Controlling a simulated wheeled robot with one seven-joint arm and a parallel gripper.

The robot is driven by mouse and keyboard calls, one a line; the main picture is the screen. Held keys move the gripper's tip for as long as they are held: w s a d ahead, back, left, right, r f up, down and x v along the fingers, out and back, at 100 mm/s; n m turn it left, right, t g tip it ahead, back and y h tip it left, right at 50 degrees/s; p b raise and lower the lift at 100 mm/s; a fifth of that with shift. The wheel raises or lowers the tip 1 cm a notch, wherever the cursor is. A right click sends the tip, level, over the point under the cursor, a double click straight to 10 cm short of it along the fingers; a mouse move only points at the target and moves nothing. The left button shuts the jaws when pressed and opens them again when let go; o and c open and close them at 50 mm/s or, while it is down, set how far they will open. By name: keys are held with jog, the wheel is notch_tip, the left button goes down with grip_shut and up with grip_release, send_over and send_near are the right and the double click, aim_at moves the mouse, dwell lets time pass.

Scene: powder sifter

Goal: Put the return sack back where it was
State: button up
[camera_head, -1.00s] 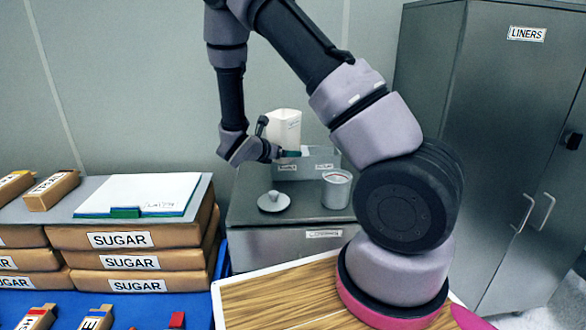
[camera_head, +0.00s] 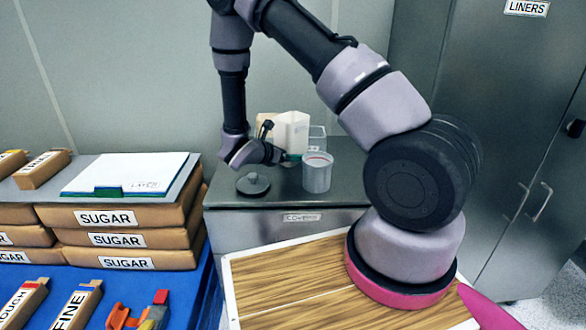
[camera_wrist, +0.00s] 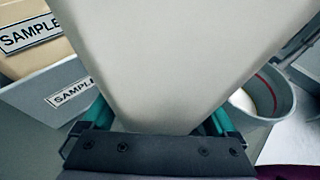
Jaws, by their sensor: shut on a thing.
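My gripper (camera_head: 284,157) is shut on a plain off-white, tapered sack-like thing (camera_head: 291,134). It stands about upright in the jaws, above the grey cabinet top, in front of a grey bin (camera_head: 318,140). In the wrist view the held thing (camera_wrist: 165,55) fills the middle between the green fingertips of my gripper (camera_wrist: 150,122). No label shows on it, so I cannot confirm that it is the return sack. A tan sack marked SAMPLE (camera_wrist: 40,58) stands in the bin, whose wall (camera_wrist: 45,95) also bears a cut-off SAMPLE label. The held thing hides the rest of the bin.
A grey cup with a red line (camera_head: 318,173) stands close to the right of my gripper. A dark knobbed lid (camera_head: 253,184) lies at the left. Sugar sacks (camera_head: 115,217) are stacked left, and a tall LINERS cabinet (camera_head: 480,120) stands right.

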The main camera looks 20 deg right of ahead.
aim_at(292, 174)
jog(key=shift+f, duration=2.8)
jog(key=shift+f, duration=0.1)
jog(key=o, duration=1.2)
jog(key=shift+c, duration=0.2)
